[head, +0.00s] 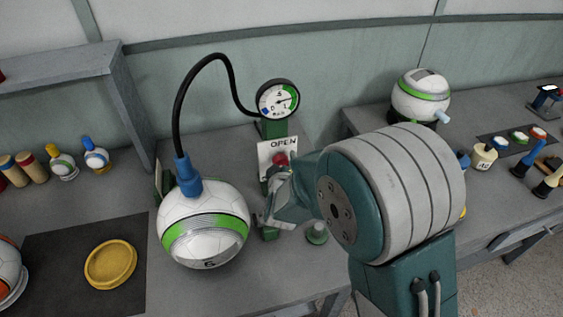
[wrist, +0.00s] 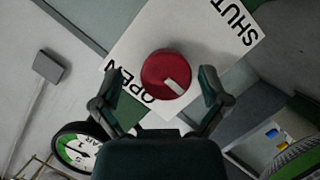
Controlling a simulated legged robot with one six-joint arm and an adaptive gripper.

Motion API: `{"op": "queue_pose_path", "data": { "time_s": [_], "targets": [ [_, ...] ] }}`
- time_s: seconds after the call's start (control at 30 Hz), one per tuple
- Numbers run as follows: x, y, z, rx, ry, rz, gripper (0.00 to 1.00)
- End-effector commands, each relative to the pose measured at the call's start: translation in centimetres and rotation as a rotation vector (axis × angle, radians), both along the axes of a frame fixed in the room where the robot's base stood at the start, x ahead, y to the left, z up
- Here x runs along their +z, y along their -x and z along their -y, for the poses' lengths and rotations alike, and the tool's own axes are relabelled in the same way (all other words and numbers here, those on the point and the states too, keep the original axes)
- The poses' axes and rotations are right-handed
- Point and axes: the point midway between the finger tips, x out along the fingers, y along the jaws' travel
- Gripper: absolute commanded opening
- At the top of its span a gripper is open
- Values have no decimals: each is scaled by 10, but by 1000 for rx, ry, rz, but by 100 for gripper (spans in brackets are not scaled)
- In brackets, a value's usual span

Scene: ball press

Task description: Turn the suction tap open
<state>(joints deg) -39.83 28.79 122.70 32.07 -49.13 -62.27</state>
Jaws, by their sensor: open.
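The suction tap is a red round knob (wrist: 160,66) with a white pointer bar, on a white plate (wrist: 190,25) marked OPEN and SHUT. In the wrist view the bar points to the lower right, at neither word. The knob also shows in the head view (head: 280,158), below the word OPEN; SHUT is hidden there. My gripper (wrist: 160,87) is open, its fingers on either side of the knob with gaps visible. In the head view my gripper (head: 275,208) is partly hidden by my arm.
A round gauge (head: 278,99) stands behind the plate. A black hose (head: 181,110) runs from it to a white and green ball (head: 205,222), close left of my gripper. A green knob (head: 317,232) stands near the bench's front edge. A yellow dish (head: 110,264) lies at left.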

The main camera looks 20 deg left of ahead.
Motion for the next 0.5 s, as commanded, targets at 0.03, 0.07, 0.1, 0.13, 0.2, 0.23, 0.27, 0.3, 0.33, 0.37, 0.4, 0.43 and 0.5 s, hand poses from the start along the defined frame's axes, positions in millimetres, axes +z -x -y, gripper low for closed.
{"op": "queue_pose_path", "data": {
  "time_s": [0.03,0.07,0.1,0.13,0.2,0.23,0.27,0.3,0.33,0.37,0.4,0.43,0.5],
  "targets": [
    [-2,-4,-2,0,1,0,95],
    [-3,-5,-4,0,2,0,95],
    [-4,-7,-6,1,4,0,95],
    [-4,-8,-7,1,4,0,95],
    [-5,-8,-7,2,5,-1,95],
    [-5,-8,-8,2,5,-1,95],
    [-5,-8,-8,2,6,-1,95],
    [-5,-8,-8,2,5,-1,95],
    [-5,-8,-7,2,5,-1,95],
    [-4,-8,-7,2,5,-1,95],
    [-5,-8,-7,2,5,-1,82],
    [-4,-8,-7,2,4,-1,68],
    [-4,-8,-5,1,3,0,37]
  ]
}}
